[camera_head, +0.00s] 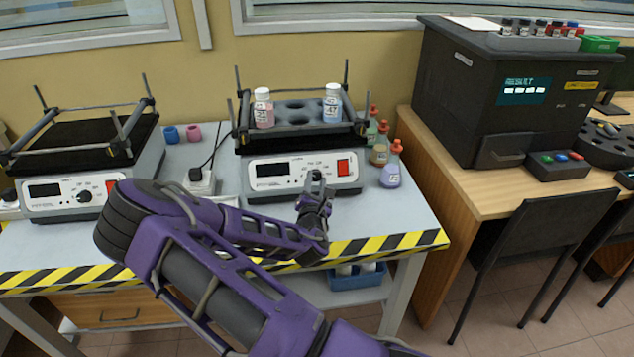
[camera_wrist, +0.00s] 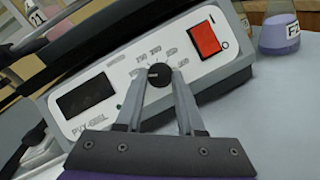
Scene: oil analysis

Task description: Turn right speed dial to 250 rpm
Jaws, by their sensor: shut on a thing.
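The right shaker (camera_head: 305,176) stands on the grey bench, with a white front panel, a dark display (camera_head: 272,169) and a red switch (camera_head: 343,167). Its black round speed dial (camera_wrist: 159,75) shows in the wrist view, ringed by printed speed marks too small to read surely. My gripper (camera_wrist: 160,80) is shut on the dial, one finger on each side of it. The red switch also shows in the wrist view (camera_wrist: 206,39), right of the dial. The display looks dark.
Two labelled bottles (camera_head: 264,108) (camera_head: 332,103) stand in the right shaker's rack. A left shaker (camera_head: 80,165) stands apart. Several orange-capped flasks (camera_head: 390,165) stand close to the right shaker's right side. A black analyser (camera_head: 505,95) is on the wooden desk.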

